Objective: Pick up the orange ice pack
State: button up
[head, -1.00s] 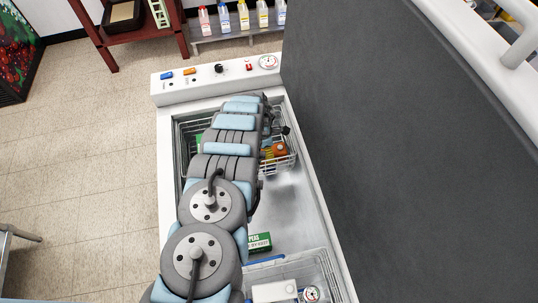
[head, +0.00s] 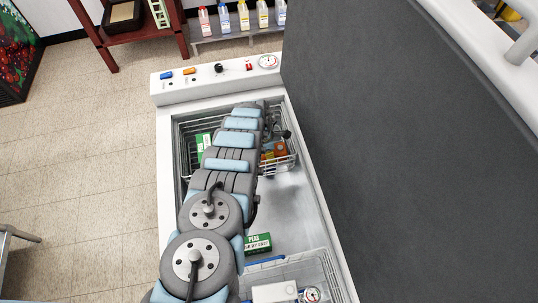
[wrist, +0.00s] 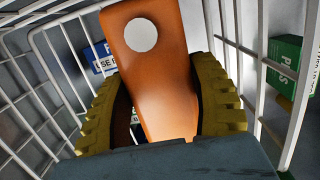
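In the wrist view, the orange ice pack (wrist: 160,80), with a pale round spot near its top, stands between the two yellow ridged fingers of my gripper (wrist: 155,85). The right finger lies along its right edge. The left fingertip is near its left edge, with a dark gap lower down. I cannot tell whether both fingers press on it. In the head view, an orange thing (head: 281,148), perhaps the pack, shows in the wire basket; my arm covers much of the basket and the fingers cannot be made out.
The wire basket (head: 287,170) surrounds the pack; its wires are close on both sides in the wrist view. A blue box (wrist: 101,58) and a green box (wrist: 287,65) are nearby. Another green box (head: 258,243) lies on the chest floor. The raised dark lid (head: 400,150) stands at right.

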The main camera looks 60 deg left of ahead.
jog(key=shift+c, duration=0.8)
jog(key=shift+r, duration=0.2)
